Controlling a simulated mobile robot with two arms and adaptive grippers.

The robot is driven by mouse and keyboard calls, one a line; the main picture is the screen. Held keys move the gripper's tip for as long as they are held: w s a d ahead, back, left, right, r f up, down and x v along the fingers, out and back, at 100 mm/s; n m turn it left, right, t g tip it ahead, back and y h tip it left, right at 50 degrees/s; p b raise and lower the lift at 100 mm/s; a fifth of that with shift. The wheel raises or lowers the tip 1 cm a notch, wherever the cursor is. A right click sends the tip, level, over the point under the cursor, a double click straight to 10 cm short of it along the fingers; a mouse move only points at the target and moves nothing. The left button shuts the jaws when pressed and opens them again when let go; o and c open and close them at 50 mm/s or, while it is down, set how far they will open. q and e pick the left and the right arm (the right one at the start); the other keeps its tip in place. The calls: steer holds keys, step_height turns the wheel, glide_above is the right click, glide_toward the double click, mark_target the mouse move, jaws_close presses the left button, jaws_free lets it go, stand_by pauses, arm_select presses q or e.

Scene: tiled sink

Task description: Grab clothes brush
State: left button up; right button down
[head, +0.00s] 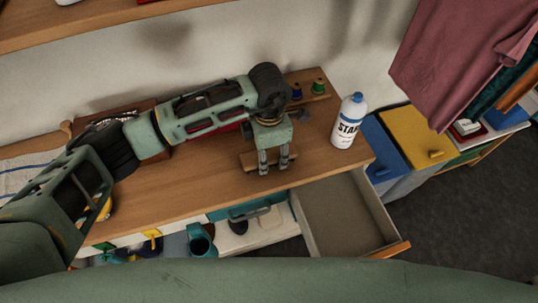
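A wooden piece that looks like the clothes brush (247,161) lies near the front edge of the wooden tabletop, in the middle of the head view. My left gripper (274,164) points down at it, with its two fingers parted and in front of the brush in the picture. The fingers hide part of the brush. I cannot tell whether they touch it. My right gripper is not in view.
A white starch bottle (347,121) stands right of the gripper. Thread spools (319,86) sit on a wooden holder behind. An open, empty drawer (346,212) juts out below the tabletop (205,190). Blue and yellow bins (413,136) and hanging clothes (460,50) are at the right.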

arm_select(q)
steer(key=c, duration=0.7)
steer(key=shift+r, duration=0.2)
steer(key=shift+c, duration=0.3)
